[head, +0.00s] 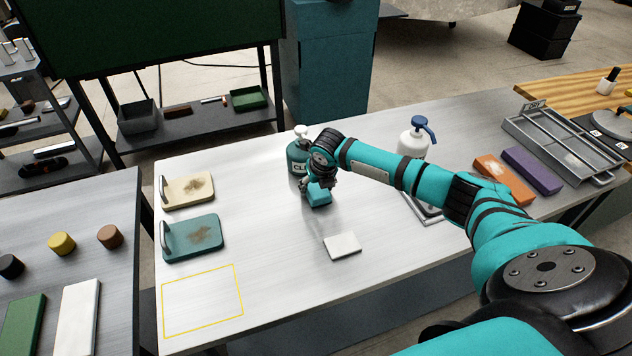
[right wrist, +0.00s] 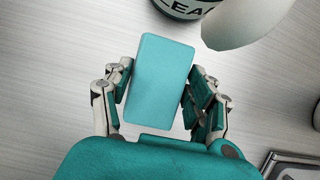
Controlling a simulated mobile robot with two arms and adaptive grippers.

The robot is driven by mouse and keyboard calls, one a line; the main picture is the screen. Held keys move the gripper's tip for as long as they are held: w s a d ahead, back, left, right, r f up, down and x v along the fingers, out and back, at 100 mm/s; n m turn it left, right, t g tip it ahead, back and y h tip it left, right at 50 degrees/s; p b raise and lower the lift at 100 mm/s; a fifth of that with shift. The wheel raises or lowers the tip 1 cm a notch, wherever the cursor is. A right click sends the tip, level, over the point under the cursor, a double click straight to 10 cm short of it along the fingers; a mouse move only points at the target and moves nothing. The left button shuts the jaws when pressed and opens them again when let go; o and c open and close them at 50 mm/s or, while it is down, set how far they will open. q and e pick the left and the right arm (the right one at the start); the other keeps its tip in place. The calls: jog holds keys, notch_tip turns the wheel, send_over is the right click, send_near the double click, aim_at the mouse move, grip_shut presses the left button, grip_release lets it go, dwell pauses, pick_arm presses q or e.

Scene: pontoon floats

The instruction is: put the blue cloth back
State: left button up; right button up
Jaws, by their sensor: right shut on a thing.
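The blue cloth (head: 319,196) is a small folded block at the middle of the metal table, in front of the dark CLEAN pump bottle (head: 297,158). My right gripper (head: 314,186) is shut on it from above. In the right wrist view the cloth (right wrist: 160,85) lies between the two sets of fingers (right wrist: 161,75), with fingers along both long sides. I cannot tell whether its underside touches the table. A white folded cloth (head: 342,246) lies nearer, on the bare table. My left gripper is not in view.
A cream board (head: 180,190) and a teal board (head: 185,240), both stained, lie at the table's left. A yellow outlined rectangle (head: 240,290) in front of them is empty. A white bottle (head: 412,146), orange block (head: 503,180), purple block (head: 532,171) and metal tray (head: 545,140) stand right.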

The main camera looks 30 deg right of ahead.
jog(key=o, duration=1)
jog(key=b+v, duration=0.1)
jog(key=v, duration=1.1)
jog(key=shift+r, duration=0.1)
